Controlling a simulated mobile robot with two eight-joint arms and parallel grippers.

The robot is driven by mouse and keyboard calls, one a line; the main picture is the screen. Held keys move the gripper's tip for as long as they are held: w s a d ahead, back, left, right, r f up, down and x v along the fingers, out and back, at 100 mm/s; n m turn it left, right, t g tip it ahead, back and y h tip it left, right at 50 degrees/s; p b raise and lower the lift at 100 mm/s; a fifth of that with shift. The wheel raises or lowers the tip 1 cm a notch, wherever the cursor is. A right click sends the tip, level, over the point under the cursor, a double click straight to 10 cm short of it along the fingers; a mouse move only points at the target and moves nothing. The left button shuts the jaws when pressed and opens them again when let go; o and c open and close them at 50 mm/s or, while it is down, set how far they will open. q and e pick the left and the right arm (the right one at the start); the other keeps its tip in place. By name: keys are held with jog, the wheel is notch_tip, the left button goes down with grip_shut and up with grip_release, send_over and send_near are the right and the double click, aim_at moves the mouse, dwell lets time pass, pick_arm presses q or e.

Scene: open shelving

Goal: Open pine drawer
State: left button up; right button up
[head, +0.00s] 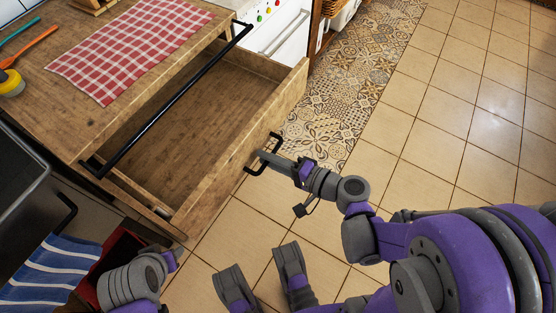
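The pine drawer (235,148) is pulled far out from under the wooden counter. Its bare, empty inside shows. A black bar handle (249,167) is fixed to its front board. My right gripper (268,157) reaches in from the right and is at this handle, its fingers closed around the bar; the finger tips are partly hidden. My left arm shows only in part at the bottom left, and I cannot make out its gripper.
A long black rail (165,103) runs along the counter (130,120) edge above the drawer. A checked cloth (130,45) lies on the counter. A blue striped towel (50,270) hangs at the lower left. Tiled floor (430,130) to the right is clear.

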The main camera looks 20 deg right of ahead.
pick_arm(q)
jog(key=shift+s+r+p, duration=0.1)
jog(key=shift+r+p, duration=0.65)
jog(key=shift+r, duration=0.15)
pick_arm(e)
jog(key=v, duration=1)
jog(key=shift+s+d, duration=0.15)
jog(key=shift+s, duration=0.1)
jog(key=s+a+f+n+g+h, duration=0.3)
jog(key=s+f+n+g+h, duration=0.15)
jog(key=f+n+g, duration=0.3)
pick_arm(q)
notch_tip(320, 180, up, 23)
jog(key=w+t+p, duration=0.1)
jog(key=p, duration=1.9)
jog(key=shift+w, duration=0.3)
pick_arm(e)
notch_tip(320, 180, up, 26)
jog(key=w+d+n+h, duration=0.2)
jog(key=n+h, duration=0.1)
jog(key=h, duration=0.1)
jog(key=shift+d+h, duration=0.2)
jog(key=shift+h, duration=0.15)
